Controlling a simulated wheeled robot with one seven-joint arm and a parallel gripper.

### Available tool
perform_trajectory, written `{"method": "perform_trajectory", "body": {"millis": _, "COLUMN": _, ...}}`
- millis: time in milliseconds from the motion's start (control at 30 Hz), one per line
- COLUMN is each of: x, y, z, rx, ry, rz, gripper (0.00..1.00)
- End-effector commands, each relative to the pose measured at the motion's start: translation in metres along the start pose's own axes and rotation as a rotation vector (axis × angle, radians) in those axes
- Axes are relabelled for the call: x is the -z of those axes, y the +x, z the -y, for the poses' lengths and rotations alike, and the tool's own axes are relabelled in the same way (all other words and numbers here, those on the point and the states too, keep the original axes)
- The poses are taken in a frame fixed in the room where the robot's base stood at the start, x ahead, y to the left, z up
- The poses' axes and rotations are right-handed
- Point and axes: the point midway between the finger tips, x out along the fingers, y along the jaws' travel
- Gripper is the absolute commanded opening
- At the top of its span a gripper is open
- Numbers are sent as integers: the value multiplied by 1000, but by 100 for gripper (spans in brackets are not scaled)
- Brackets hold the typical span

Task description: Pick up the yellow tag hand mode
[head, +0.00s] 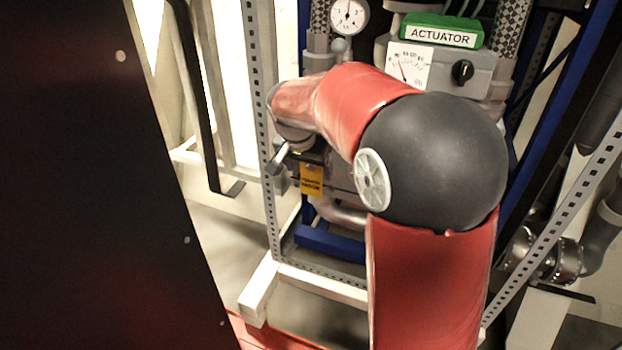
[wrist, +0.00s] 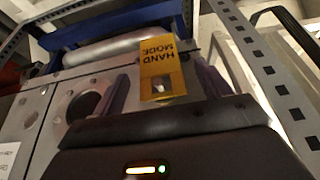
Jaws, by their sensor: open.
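The yellow tag (wrist: 160,66) reads HAND MODE, upside down in the wrist view, and has a hole near its lower edge there. In the head view the yellow tag (head: 312,181) hangs below the end of my arm, in front of the grey equipment. My gripper (wrist: 162,78) is open, with one dark finger on each side of the tag in the wrist view. The tag appears between the fingers, with gaps on both sides. I cannot tell how deep it is between them. In the head view my arm hides most of the gripper.
A perforated metal post (head: 262,130) stands just left of the tag. Behind are a blue frame (head: 330,243) and a grey pipe (head: 338,214). A green ACTUATOR box (head: 442,30) and gauges sit above. A large dark panel (head: 90,180) fills the left.

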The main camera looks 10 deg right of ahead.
Motion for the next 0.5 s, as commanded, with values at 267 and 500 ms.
{"method": "perform_trajectory", "body": {"millis": 267, "x": 2, "y": 35, "z": -1, "rx": -2, "ry": -1, "rz": 2, "gripper": 76}}
{"method": "perform_trajectory", "body": {"millis": 500, "x": 2, "y": 37, "z": -1, "rx": 0, "ry": -1, "rz": 1, "gripper": 76}}
